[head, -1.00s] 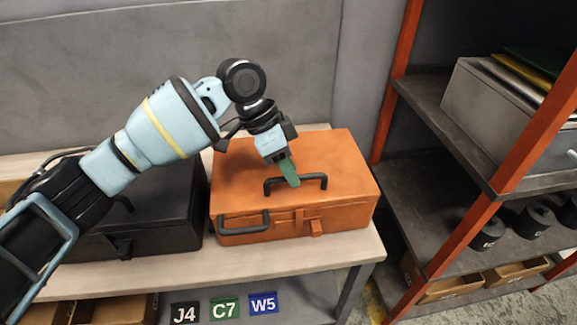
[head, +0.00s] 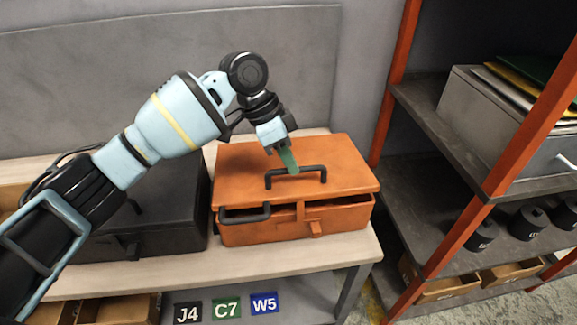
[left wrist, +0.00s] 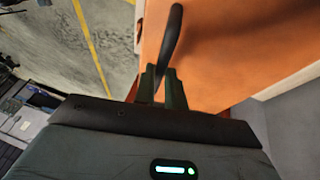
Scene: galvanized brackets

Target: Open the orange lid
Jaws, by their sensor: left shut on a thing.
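The orange box (head: 265,233) stands on the workbench. Its orange lid (head: 335,165) is raised a little at the front, and a dark gap shows between lid and box. A black handle (head: 318,172) sits on top of the lid. My left gripper (head: 291,168) is shut on this handle, with its green fingers around the bar. In the left wrist view the fingers (left wrist: 162,84) grip the dark handle (left wrist: 172,38) over the orange lid (left wrist: 235,45). A second black handle (head: 245,213) is at the front left of the box. My right gripper is not in view.
A black case (head: 160,225) stands close to the left of the orange box. A metal shelf with orange posts (head: 470,220) is at the right, holding a grey bin (head: 490,110) and black weights (head: 528,222). Signs (head: 225,308) hang below the bench top.

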